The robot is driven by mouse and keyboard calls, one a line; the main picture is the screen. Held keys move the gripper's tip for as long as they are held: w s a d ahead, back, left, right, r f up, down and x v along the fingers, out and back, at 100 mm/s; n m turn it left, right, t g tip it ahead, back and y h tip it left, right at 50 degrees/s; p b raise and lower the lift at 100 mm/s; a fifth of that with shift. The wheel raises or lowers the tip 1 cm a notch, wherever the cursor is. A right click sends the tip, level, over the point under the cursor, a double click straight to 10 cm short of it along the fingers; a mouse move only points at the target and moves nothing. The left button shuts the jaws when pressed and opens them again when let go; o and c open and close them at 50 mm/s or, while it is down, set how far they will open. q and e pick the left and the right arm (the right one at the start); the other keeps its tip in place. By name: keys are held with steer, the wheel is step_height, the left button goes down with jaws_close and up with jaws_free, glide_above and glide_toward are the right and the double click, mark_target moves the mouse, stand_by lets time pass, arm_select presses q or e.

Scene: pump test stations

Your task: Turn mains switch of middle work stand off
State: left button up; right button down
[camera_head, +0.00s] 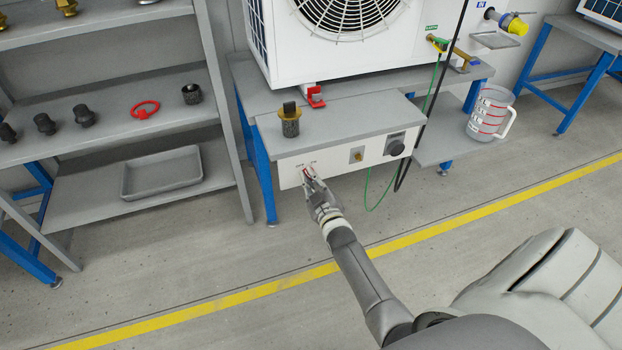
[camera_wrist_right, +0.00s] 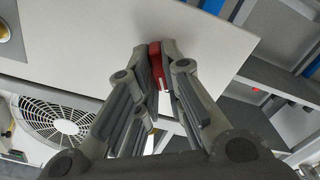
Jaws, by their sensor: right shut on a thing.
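The work stand (camera_head: 350,112) has a white front panel (camera_head: 335,160) below its grey top. The red mains switch (camera_head: 307,175) is at the left end of this panel, mostly hidden by my right gripper (camera_head: 311,178). In the right wrist view the red switch handle (camera_wrist_right: 156,62) sits between the two fingertips of my right gripper (camera_wrist_right: 157,50), which is shut on it. The panel (camera_wrist_right: 90,40) fills the upper part of that view. The switch's exact angle is hard to tell. My left gripper is not in view.
A white fan unit (camera_head: 410,55) and a dark-topped fitting (camera_head: 290,120) stand on the stand. A brass part (camera_head: 356,154) and a dark knob (camera_head: 395,147) are on the panel. A measuring jug (camera_head: 488,115) is at right. Shelves (camera_head: 110,115) stand at left. The floor in front is clear.

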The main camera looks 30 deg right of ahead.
steer(key=c, duration=1.5)
jaws_free()
steer(key=shift+c, duration=0.2)
steer(key=v, duration=1.2)
steer(key=shift+f, duration=0.1)
